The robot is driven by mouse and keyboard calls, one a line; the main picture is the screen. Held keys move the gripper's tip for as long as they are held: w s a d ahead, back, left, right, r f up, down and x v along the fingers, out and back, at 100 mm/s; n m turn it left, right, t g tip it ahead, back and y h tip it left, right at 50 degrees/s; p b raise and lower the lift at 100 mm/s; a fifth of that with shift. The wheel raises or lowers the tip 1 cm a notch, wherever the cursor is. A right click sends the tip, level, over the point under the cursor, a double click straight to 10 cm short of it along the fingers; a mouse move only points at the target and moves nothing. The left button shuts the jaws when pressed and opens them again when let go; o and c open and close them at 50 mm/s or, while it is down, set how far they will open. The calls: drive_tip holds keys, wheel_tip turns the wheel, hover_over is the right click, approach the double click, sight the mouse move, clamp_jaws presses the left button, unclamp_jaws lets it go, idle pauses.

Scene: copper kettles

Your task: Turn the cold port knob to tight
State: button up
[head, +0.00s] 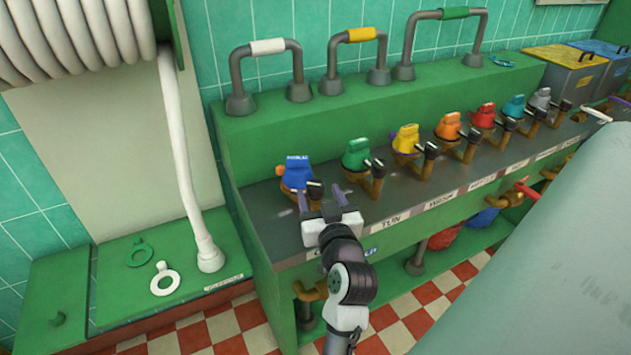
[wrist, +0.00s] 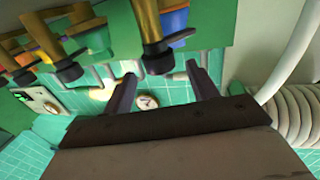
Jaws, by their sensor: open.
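Along the grey counter stands a row of coloured valves on brass bodies with black-ended handles. The leftmost is a blue valve (head: 298,173); its front label is partly hidden by my arm, so I cannot confirm which one is the cold port. My gripper (head: 320,198) is open in front of the blue valve, with its fingers spread near the black-ended handle (head: 314,188). In the wrist view the fingers (wrist: 162,76) are apart, with a black-ended brass piece (wrist: 157,57) near the gap between their tips. I cannot tell whether they touch it. Nothing is held.
A green valve (head: 356,153) and a yellow valve (head: 406,139) stand to the right, with several more beyond. Pipe arches with coloured grips, such as the white grip (head: 267,46), rise behind. A white hose (head: 180,150) hangs at left. A pale rounded surface (head: 560,270) fills the lower right.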

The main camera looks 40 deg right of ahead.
sight(318, 192)
drive_tip(key=shift+p+x, duration=0.4)
drive_tip(key=shift+x, duration=1.65)
drive_tip(key=shift+c, duration=0.5)
drive_tip(key=c, duration=0.9)
